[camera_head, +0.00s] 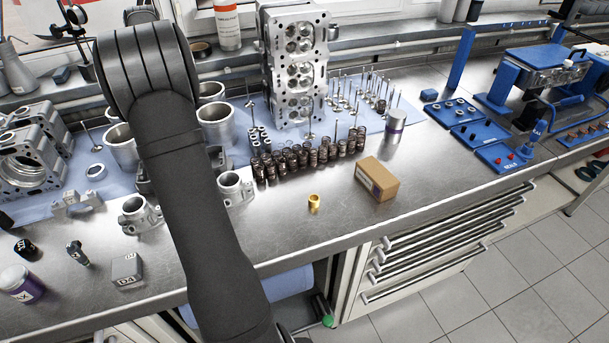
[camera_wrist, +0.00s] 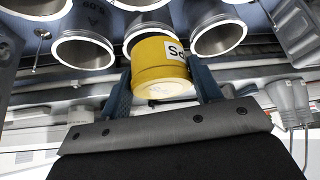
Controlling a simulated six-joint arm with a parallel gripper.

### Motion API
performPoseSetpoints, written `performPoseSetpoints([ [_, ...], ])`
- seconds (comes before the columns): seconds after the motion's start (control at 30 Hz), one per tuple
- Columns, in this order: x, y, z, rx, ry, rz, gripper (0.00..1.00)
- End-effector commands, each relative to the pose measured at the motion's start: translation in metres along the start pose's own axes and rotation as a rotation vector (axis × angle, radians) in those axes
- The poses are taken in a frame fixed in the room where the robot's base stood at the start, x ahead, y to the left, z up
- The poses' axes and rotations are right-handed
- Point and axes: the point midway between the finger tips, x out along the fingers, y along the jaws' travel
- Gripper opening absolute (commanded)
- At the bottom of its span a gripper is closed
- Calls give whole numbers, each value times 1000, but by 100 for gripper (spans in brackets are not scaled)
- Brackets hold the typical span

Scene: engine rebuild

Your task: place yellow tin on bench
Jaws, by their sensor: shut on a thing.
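The yellow tin (camera_wrist: 155,70) shows in the wrist view, with a white label in black print, partly cut off at its side. My gripper (camera_wrist: 162,88) is shut on it, with one blue finger on each side. The tin and the gripper are hidden behind my arm in the head view. The metal bench (camera_head: 430,165) runs across the head view. I cannot tell whether the tin touches the bench.
Grey cylinder liners (camera_wrist: 83,48) stand near the tin in the wrist view. In the head view, a cylinder head (camera_head: 297,70), dark valve springs (camera_head: 305,158), a cardboard box (camera_head: 377,180) and a brass bushing (camera_head: 314,203) occupy the bench. The right front of the bench is clear.

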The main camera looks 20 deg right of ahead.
Motion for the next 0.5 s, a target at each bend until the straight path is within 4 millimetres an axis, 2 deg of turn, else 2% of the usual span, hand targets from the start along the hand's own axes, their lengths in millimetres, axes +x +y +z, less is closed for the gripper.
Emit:
performPoseSetpoints([
  [0.03, -6, 29, 10, 33, -2, 19, 33],
  [0.2, -25, 112, 49, 130, -7, 75, 33],
  [0.4, -54, 197, 107, 246, -12, 142, 33],
  [0.5, -68, 231, 137, 298, -15, 171, 33],
])
